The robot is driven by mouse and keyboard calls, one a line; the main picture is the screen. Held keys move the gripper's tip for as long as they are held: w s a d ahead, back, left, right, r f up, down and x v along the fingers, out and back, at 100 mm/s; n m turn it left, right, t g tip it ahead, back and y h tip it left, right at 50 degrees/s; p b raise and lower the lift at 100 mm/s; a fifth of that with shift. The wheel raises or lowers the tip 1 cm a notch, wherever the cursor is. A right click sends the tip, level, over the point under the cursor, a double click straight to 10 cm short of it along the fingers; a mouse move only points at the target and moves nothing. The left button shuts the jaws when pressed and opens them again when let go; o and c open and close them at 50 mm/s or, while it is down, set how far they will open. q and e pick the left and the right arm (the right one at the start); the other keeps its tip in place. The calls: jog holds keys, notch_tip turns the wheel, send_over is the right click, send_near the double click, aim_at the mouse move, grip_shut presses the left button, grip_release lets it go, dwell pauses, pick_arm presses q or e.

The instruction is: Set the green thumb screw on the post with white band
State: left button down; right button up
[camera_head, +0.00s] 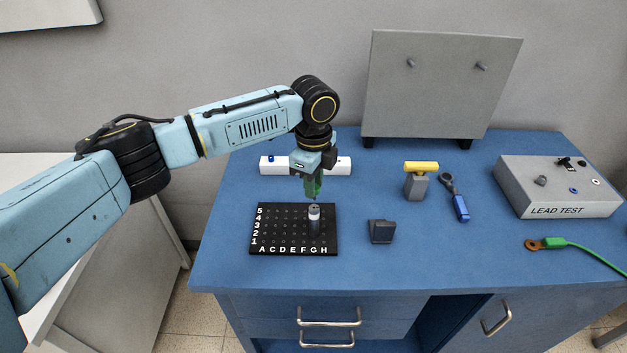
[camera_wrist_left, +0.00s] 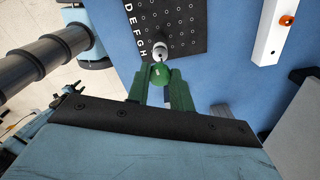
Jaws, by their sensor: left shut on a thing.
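My left gripper (camera_head: 313,190) points down over the black lettered board, with its green fingers shut on the green thumb screw (camera_wrist_left: 160,73). In the wrist view (camera_wrist_left: 160,88) the screw sits between the fingertips. The gripper is close above the post in the head view. Whether screw and post touch, I cannot tell. My right gripper is not in view.
The black board (camera_head: 270,248) lies on the blue table (camera_head: 350,275). A white bar (camera_head: 342,166) lies behind it, with a blue knob (camera_head: 271,158); an orange knob (camera_wrist_left: 287,20) shows in the wrist view. A dark block (camera_head: 382,231) and yellow-topped tool (camera_head: 420,168) stand to the right.

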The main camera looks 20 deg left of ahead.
pick_arm(q)
jog(key=shift+f, duration=0.1)
jog(key=shift+f, duration=1)
jog(key=shift+p, duration=0.3)
jog(key=shift+f, duration=0.45)
dwell(1.2)
